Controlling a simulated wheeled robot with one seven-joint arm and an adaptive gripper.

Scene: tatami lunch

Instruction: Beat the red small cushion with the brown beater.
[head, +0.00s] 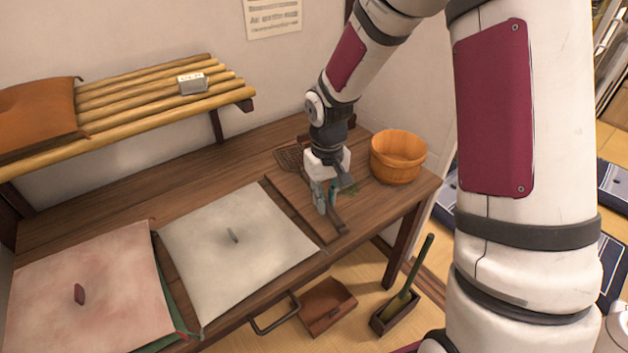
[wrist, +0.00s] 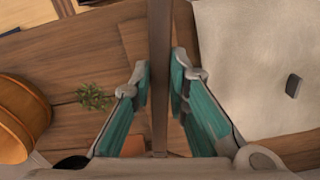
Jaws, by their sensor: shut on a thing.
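A pale, dusty reddish cushion (head: 115,265) with a dark red tuft lies on the left of the wooden table, over something green. It seems to be the red small cushion. My gripper (head: 324,203) is over the right part of the table, pointing down. Its teal fingers (wrist: 160,80) are shut on a thin brown handle (wrist: 159,45) that runs between them. The handle seems to belong to the brown beater, whose woven head (head: 288,157) shows behind my gripper. I cannot tell whether the beater touches the table.
A whitish cushion (head: 215,265) with a grey tuft lies between the reddish cushion and my gripper. A wooden tub (head: 397,158) stands to the right. A slatted shelf (head: 150,92) with an orange cushion (head: 35,112) hangs at the upper left. A dustpan (head: 328,306) lies below.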

